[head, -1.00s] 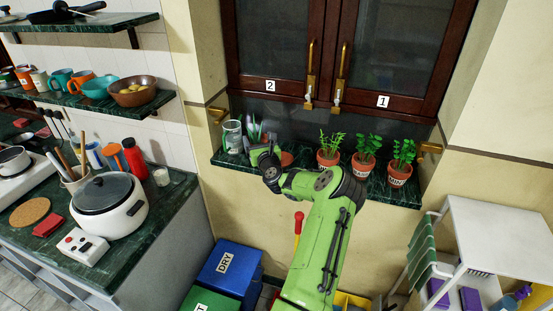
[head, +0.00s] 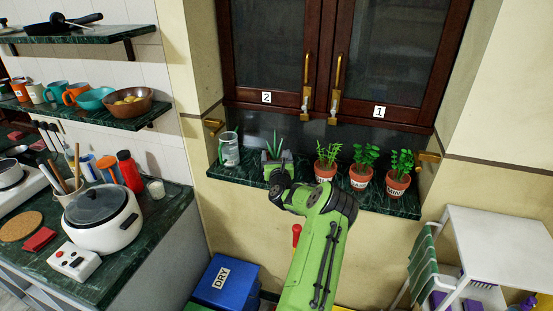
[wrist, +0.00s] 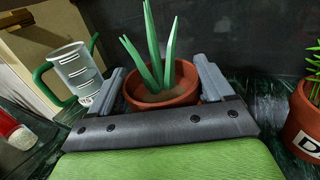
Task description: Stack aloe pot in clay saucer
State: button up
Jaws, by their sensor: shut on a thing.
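The aloe (head: 275,149) stands upright at the windowsill, left of the other potted plants. In the wrist view its terracotta pot (wrist: 187,97) sits between the two grey fingers of my gripper (wrist: 160,78), with green leaves rising above the rim. My gripper (head: 278,162) is shut on the pot. The clay saucer is not visible now; my gripper and wrist cover the spot where a terracotta piece showed earlier. I cannot tell whether the pot's base touches the saucer or the sill.
A clear jug (head: 229,150) with a green handle stands close to the left of the aloe. Several labelled herb pots, the nearest a leafy one (head: 325,171), stand to the right on the green marble sill (head: 405,206). Cabinet doors (head: 270,55) rise behind.

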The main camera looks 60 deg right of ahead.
jog(key=shift+f+b, duration=0.3)
jog(key=shift+f, duration=0.05)
jog(key=o, duration=1.2)
jog(key=shift+a, duration=0.1)
jog(key=shift+r+p, duration=0.4)
jog(key=shift+r, duration=0.15)
jog(key=b+v, duration=0.3)
jog(key=v, duration=0.9)
jog(key=shift+s+f, duration=0.1)
jog(key=shift+f, duration=0.1)
